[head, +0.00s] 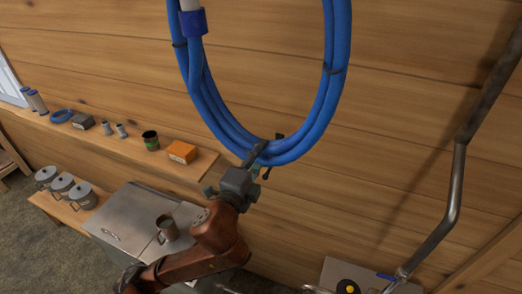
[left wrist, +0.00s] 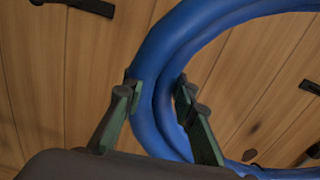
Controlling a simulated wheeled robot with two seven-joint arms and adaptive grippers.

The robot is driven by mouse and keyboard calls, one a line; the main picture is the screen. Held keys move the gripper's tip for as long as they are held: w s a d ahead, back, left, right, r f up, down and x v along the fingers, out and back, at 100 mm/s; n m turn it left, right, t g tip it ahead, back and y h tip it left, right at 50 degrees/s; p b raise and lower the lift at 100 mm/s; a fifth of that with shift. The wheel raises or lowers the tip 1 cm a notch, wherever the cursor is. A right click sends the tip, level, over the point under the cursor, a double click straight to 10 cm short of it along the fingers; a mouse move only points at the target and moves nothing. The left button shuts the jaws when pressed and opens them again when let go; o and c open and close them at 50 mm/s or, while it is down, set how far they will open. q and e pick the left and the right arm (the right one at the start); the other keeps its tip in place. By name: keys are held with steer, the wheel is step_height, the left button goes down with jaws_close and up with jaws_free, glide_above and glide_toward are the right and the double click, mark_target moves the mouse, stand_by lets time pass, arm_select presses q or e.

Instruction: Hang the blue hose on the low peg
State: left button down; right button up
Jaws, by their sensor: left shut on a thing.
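The blue hose (head: 333,100) is a large coil with dark ties, in front of the plank wall in the head view; its top is out of frame. A white and blue end piece (head: 193,22) shows at its upper left. My left gripper (head: 264,158) is shut on the bottom of the coil. In the left wrist view the fingers (left wrist: 158,92) stand on either side of the hose (left wrist: 156,60). Dark pieces sit against the planks at upper left (left wrist: 92,6) and right (left wrist: 310,87); I cannot tell whether one is the low peg. My right gripper is out of view.
A wall shelf (head: 140,153) at left holds an orange box (head: 181,151), a dark cup (head: 151,140) and small parts. Below are lidded pots (head: 80,194) and a metal cabinet (head: 125,225) with a mug (head: 167,229). A bent grey pipe (head: 455,195) rises at right.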

arm_select(q)
step_height(320, 180, down, 27)
steer(key=b, duration=1.6)
steer(key=shift+s+f+b, duration=0.15)
steer(key=shift+s+b, duration=0.15)
steer(key=shift+b, duration=0.05)
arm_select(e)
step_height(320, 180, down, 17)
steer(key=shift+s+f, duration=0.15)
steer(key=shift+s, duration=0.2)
arm_select(q)
steer(key=shift+a, duration=0.15)
step_height(320, 180, down, 30)
steer(key=b, duration=1.7)
steer(key=shift+s, duration=0.3)
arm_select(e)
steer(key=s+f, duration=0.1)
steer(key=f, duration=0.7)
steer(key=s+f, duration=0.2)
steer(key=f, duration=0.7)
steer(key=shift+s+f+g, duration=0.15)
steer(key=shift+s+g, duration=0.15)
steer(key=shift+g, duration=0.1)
